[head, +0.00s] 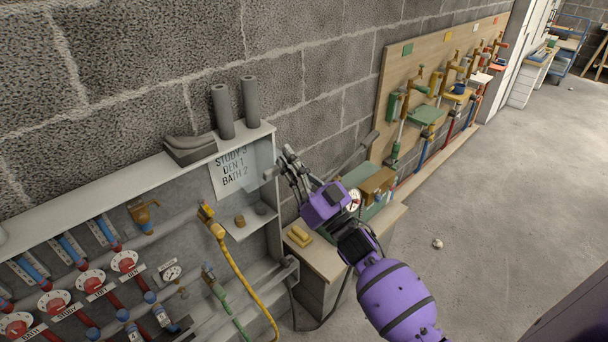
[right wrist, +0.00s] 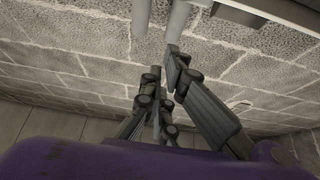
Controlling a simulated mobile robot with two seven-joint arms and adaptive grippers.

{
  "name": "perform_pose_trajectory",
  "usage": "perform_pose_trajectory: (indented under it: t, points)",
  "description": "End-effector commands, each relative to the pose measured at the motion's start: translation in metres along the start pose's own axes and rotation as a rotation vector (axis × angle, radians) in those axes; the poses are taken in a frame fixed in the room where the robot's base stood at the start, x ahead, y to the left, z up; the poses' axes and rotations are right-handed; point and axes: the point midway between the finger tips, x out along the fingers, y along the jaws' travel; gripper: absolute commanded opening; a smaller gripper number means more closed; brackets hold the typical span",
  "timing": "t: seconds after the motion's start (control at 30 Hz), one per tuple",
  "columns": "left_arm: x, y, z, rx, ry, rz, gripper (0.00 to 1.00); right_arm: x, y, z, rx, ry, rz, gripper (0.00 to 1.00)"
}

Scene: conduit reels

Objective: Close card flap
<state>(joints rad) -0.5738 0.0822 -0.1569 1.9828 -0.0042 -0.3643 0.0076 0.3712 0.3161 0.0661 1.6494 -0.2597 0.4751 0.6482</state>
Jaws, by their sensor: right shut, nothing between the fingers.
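A pale card (head: 232,167) lettered "STUDY 3, DEN 1, BATH 2" hangs below the top edge of the grey cabinet, at its right end. I take it for the card flap; its hinge is too small to make out. My right gripper (head: 279,163) is at the cabinet's right end, just right of the card. Its fingers are shut and empty; they also show in the right wrist view (right wrist: 164,78). I cannot tell whether a fingertip touches the card or cabinet edge. My left gripper is out of view.
Grey tubes (head: 222,112) and a dark curved piece (head: 190,147) sit on the cabinet top. A yellow hose (head: 232,262) hangs below. A low bench (head: 322,262) with a yellow block (head: 299,236) lies under my right arm. Open floor (head: 480,200) lies right.

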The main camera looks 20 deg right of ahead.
Motion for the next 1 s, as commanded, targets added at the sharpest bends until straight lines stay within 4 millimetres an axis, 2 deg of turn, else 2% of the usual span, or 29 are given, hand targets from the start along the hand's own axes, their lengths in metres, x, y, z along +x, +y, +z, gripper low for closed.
perform_pose_trajectory:
  t: [0.03, 0.1, 0.2, 0.33, 0.8, 1.0]
  points:
    - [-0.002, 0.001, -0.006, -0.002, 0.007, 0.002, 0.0, 0.015, 0.0, -0.004, 0.0, 0.006, 0.0, 0.0]
    - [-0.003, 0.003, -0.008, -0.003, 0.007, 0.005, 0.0, 0.027, 0.0, -0.004, 0.0, 0.005, 0.0, 0.0]
    - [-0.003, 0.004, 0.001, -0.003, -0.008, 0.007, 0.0, 0.014, 0.0, 0.02, 0.004, -0.005, 0.004, 0.0]
    - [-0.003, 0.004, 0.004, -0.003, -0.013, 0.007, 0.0, 0.009, 0.0, 0.034, 0.003, -0.004, 0.003, 0.0]
    - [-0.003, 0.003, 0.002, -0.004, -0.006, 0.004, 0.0, 0.007, 0.0, 0.039, 0.001, -0.001, 0.001, 0.0]
    - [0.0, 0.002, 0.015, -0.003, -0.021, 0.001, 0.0, 0.002, 0.0, 0.046, 0.003, 0.011, 0.002, 0.0]
